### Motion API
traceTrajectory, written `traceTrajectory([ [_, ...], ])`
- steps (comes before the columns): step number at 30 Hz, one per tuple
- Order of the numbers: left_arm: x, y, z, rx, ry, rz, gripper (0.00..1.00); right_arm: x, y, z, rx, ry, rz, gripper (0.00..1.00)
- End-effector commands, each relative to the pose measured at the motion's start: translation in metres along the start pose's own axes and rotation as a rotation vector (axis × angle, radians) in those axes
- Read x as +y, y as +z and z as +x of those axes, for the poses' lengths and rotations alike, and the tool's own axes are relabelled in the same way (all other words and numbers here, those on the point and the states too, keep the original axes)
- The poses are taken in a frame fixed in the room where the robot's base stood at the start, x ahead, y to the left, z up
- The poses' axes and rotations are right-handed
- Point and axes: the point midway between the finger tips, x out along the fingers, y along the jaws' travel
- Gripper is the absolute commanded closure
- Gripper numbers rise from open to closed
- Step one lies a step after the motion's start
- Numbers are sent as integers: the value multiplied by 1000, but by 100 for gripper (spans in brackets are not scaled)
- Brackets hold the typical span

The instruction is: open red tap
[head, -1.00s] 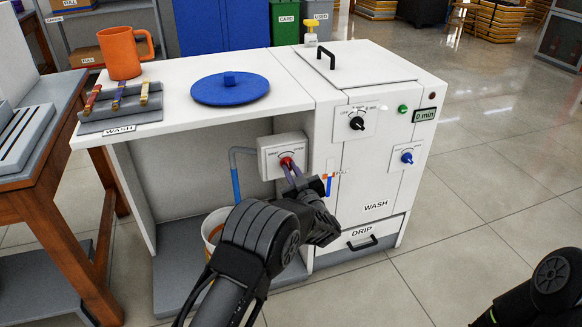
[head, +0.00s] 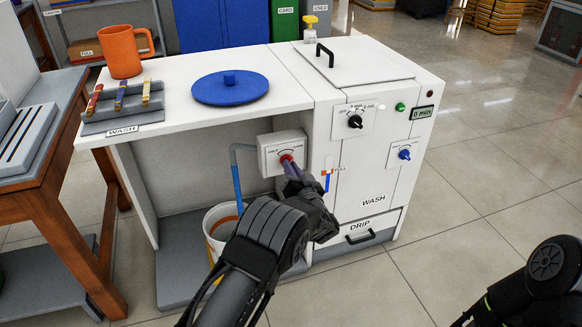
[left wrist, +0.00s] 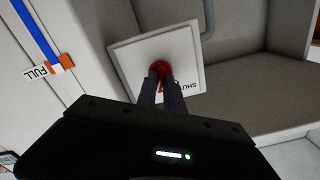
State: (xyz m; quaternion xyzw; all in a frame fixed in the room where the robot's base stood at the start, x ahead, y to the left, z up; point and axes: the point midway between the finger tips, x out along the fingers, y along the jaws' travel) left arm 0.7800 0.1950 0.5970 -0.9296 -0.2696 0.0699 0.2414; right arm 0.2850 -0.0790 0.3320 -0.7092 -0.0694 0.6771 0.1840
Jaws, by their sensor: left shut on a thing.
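The red tap (head: 286,158) is a small red knob on a white plate (head: 268,150) inside the open bay of the white wash unit. The plate has a printed arc with a label at each end. My left gripper (head: 291,168) reaches the knob from the front, shut on it. In the left wrist view the red tap (left wrist: 159,67) sits between the two dark fingertips (left wrist: 161,76), which hide part of it. The word "SHUT" shows partly on the plate there. The right gripper is not in view; only part of my right arm shows at lower right.
A blue pipe (head: 237,185) runs down left of the plate above a white bucket (head: 214,222). A level gauge marked FULL (head: 327,181) is right of the tap. Black (head: 354,122) and blue (head: 404,154) knobs are on the wash unit's front.

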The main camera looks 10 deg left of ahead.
Motion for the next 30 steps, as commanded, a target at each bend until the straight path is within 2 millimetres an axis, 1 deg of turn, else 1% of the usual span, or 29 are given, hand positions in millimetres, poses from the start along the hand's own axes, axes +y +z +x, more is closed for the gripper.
traceTrajectory([
  [13, 1, 1, 0, -1, 1, 17, 100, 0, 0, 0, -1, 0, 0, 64],
  [14, 1, 1, 0, -1, 2, 17, 87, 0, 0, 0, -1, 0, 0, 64],
  [21, 0, 0, 0, -1, 1, 16, 68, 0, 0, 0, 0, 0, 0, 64],
  [22, 0, 0, 0, -1, 1, 16, 66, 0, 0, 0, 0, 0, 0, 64],
  [30, 0, 0, -1, 0, 1, 16, 66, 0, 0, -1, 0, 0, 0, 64],
])
